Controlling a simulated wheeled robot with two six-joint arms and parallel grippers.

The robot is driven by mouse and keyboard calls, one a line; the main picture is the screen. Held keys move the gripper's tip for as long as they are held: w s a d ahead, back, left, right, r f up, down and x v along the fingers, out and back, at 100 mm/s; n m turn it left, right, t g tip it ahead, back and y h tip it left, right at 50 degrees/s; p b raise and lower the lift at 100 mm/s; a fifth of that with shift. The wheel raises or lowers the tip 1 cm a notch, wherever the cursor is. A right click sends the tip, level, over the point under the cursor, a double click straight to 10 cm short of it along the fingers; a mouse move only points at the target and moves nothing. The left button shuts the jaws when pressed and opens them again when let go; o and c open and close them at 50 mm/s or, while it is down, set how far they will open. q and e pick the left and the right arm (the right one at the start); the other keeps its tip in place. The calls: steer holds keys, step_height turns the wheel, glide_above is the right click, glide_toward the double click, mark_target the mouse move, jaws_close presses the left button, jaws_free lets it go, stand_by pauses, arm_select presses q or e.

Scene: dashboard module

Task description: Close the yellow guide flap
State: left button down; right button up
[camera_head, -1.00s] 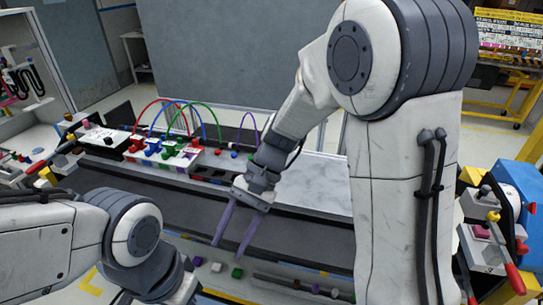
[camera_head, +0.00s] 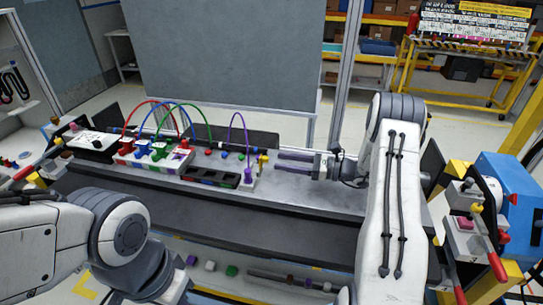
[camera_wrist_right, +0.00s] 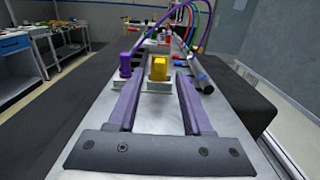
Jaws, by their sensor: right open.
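The yellow guide flap (camera_head: 262,158) is a small upright yellow piece at the right end of the module row on the bench. In the right wrist view it is a yellow block (camera_wrist_right: 159,68) standing on a pale metal base. My right gripper (camera_head: 277,162) is open, its two purple fingers pointing left at the flap. In the wrist view the gripper (camera_wrist_right: 160,82) has the flap straight ahead, seen between the fingertips; contact cannot be told. My left arm shows at the lower left, but its gripper is out of view.
A purple connector (camera_wrist_right: 125,64) stands left of the flap in the wrist view. A purple cable (camera_head: 239,116) arches beside it, with red, blue and green cables further left. A grey panel (camera_head: 230,50) rises behind.

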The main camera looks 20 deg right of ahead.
mark_target(268, 159)
steer(key=shift+p+x, duration=0.6)
steer(key=shift+x, duration=1.65)
jaws_close()
steer(key=shift+r, duration=0.1)
